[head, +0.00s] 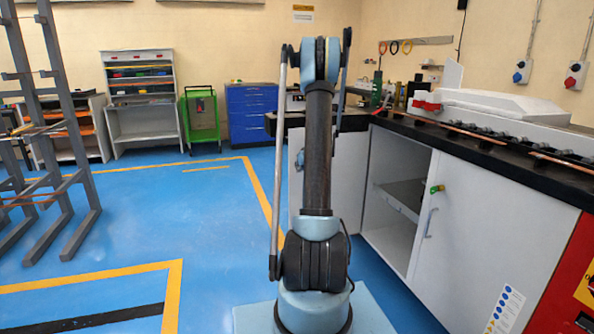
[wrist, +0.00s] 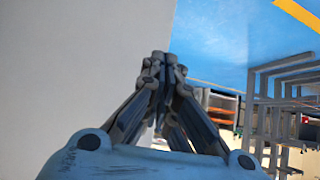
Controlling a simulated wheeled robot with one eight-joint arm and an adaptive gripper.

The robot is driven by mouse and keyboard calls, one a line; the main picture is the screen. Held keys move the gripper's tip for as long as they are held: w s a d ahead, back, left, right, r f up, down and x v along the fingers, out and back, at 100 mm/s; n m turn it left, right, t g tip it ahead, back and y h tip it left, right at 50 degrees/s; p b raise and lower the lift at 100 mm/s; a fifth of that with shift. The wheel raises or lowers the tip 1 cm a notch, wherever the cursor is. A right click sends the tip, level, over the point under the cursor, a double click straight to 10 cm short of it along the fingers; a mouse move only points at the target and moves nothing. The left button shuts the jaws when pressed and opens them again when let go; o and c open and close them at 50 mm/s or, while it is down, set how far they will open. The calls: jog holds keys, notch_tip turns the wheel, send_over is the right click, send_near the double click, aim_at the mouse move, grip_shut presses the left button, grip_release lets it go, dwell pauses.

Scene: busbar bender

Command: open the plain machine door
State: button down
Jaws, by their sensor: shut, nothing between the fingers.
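The plain door (head: 348,185) is a pale grey, unmarked panel at the machine bench. It stands swung out, with the open compartment (head: 400,190) and its inner shelf showing to its right. My arm hides part of the door. In the wrist view a pale flat panel (wrist: 70,70), which looks like this door, fills the left side. My gripper (wrist: 158,60) is shut and empty, with its fingertips by the panel's edge. I cannot tell whether they touch it. In the head view the gripper is mostly hidden behind my arm.
A second door (head: 480,235) with a handle (head: 428,222) and stickers is closed on the right. A red panel (head: 570,280) stands beyond it. A grey rack (head: 60,130) stands at the left. The blue floor (head: 215,215) between is clear.

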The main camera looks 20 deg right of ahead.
jog(key=a+v, duration=0.1)
jog(key=v, duration=0.7)
jog(key=s+a+r+g, duration=0.25)
jog(key=s+a, duration=0.45)
jog(key=s, duration=0.5)
jog(key=s+a+r+g, duration=0.1)
jog(key=s+a+r, duration=0.45)
jog(key=s, duration=0.75)
jog(key=s+a+f+g, duration=0.1)
jog(key=s+f, duration=0.2)
jog(key=s, duration=0.7)
jog(key=s+a+f+m+g+h, duration=0.1)
jog(key=s+a+f, duration=0.1)
jog(key=s, duration=0.8)
jog(key=s+a+f+m+g, duration=0.1)
jog(key=s+f, duration=0.4)
jog(key=s, duration=0.5)
jog(key=shift+a+g+h, duration=0.35)
jog(key=shift+a+h, duration=0.05)
jog(key=shift+a, duration=0.3)
